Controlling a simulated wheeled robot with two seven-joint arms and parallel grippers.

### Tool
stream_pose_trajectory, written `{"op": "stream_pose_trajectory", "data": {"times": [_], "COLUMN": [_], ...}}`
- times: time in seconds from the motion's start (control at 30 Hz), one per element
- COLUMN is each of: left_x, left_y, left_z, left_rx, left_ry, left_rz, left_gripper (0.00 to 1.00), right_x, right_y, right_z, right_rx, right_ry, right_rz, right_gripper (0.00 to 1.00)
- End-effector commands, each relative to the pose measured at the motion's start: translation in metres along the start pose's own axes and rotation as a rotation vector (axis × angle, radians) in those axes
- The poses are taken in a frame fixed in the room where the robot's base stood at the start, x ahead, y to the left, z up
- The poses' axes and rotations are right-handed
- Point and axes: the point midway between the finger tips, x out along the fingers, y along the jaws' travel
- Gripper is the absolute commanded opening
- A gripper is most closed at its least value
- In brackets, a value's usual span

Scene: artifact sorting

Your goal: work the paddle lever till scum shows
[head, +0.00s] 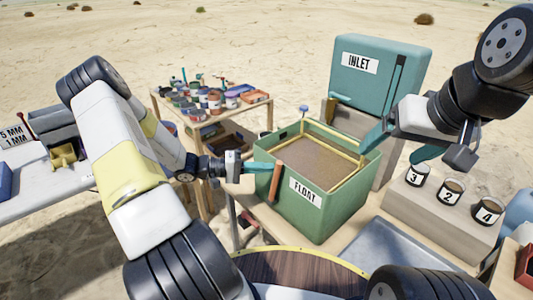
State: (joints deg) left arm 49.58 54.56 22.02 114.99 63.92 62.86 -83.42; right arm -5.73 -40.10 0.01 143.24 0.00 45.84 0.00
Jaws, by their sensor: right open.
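The green box labelled FLOAT (320,222) stands on the bench in the middle, with brown, flat-looking contents (312,162) inside a yellow inner frame. An orange-brown stick, seemingly the paddle lever (275,184), leans slightly at the box's left front side. My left gripper (264,168) has its teal fingertips at the upper part of this stick; whether they grip it is unclear. My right gripper (400,146) is open and empty, with its teal fingers spread over the right side of the box. No scum can be made out on the brown surface.
The teal INLET tank (400,72) stands behind the box. Cups numbered 3 (415,176), 2 (450,191) and 4 (487,211) stand on a block at right. A crowded table (262,98) is back left. A grey tray (385,247) lies right of the box.

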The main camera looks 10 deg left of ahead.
Motion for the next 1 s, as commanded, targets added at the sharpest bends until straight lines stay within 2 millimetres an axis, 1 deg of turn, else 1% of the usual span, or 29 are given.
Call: {"op": "stream_pose_trajectory", "data": {"times": [0.03,0.2,0.4,0.6,1.0], "left_x": [0.004,0.014,0.021,0.024,0.026], "left_y": [0.002,0.004,0.004,0.004,0.004], "left_z": [0.006,0.02,0.03,0.035,0.037], "left_rx": [0.027,0.106,0.102,0.102,0.101], "left_ry": [-0.001,0.0,0.001,0.001,-0.003], "left_rz": [-0.019,-0.072,-0.067,-0.067,-0.064], "left_gripper": [0.0,0.0,0.0,0.0,0.0], "right_x": [0.0,0.0,0.0,0.0,0.0], "right_y": [0.0,0.0,0.0,0.0,0.0], "right_z": [0.0,0.0,0.0,0.0,0.0], "right_rx": [0.0,0.0,0.0,0.0,0.0], "right_ry": [0.0,0.0,0.0,0.0,0.0], "right_rz": [0.0,0.0,0.0,0.0,0.0], "right_gripper": [0.83,0.83,0.83,0.83,0.83]}}
